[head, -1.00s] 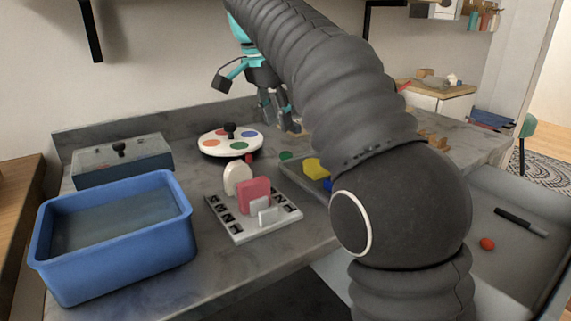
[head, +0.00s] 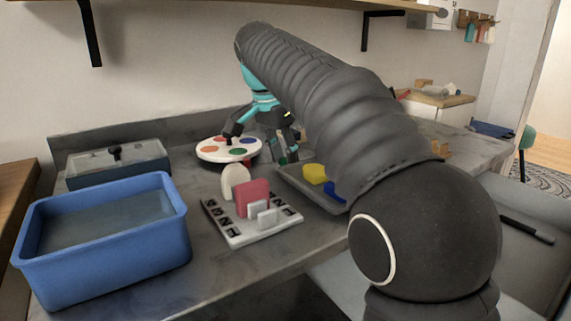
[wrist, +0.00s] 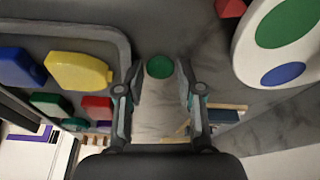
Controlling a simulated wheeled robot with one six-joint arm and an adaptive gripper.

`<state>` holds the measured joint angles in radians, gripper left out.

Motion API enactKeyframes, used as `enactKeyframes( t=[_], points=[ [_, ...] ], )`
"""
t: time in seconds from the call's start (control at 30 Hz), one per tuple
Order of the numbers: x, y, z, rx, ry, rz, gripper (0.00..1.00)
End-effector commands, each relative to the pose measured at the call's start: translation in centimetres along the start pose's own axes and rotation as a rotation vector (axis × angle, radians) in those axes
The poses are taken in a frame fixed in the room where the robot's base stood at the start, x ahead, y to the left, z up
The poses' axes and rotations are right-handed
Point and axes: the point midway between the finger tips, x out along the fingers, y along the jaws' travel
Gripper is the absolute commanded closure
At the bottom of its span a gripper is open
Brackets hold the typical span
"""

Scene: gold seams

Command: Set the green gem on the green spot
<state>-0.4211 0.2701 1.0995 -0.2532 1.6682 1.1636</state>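A green round piece (wrist: 160,67), which I take for the green gem, lies on the grey counter between my fingertips in the wrist view. My gripper (wrist: 159,88) is open, with a finger on either side of the piece and gaps to both. In the head view my gripper (head: 284,154) points down just right of the white round palette (head: 212,157). The green spot (wrist: 283,23) is on that palette, upper right in the wrist view. In the head view the fingers make the green piece hard to make out.
A tray (head: 295,181) with a yellow piece (head: 314,173) and a blue piece (head: 333,192) is close by on the right. A red piece (wrist: 230,7) lies beside the palette. A letter rack (head: 240,236) and a blue tub (head: 110,257) stand nearer.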

Motion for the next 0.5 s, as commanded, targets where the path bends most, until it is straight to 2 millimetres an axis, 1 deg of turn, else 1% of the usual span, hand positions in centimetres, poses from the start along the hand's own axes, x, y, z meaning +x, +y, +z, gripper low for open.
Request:
enactKeyframes(
  t=[0.03, 0.07, 0.1, 0.23, 0.27, 0.5],
  points=[
    [-0.01, 0.00, 0.00, 0.000, 0.000, 0.000, 0.71],
    [-0.01, 0.00, 0.00, 0.000, 0.000, 0.000, 0.78],
    [-0.01, 0.00, 0.00, 0.000, 0.000, 0.000, 0.88],
    [0.00, 0.00, 0.00, 0.000, 0.000, 0.000, 0.89],
    [-0.01, 0.00, 0.00, 0.000, 0.000, 0.000, 0.93],
    [-0.14, -0.01, -0.04, 0.000, 0.000, 0.001, 0.93]
  ],
)
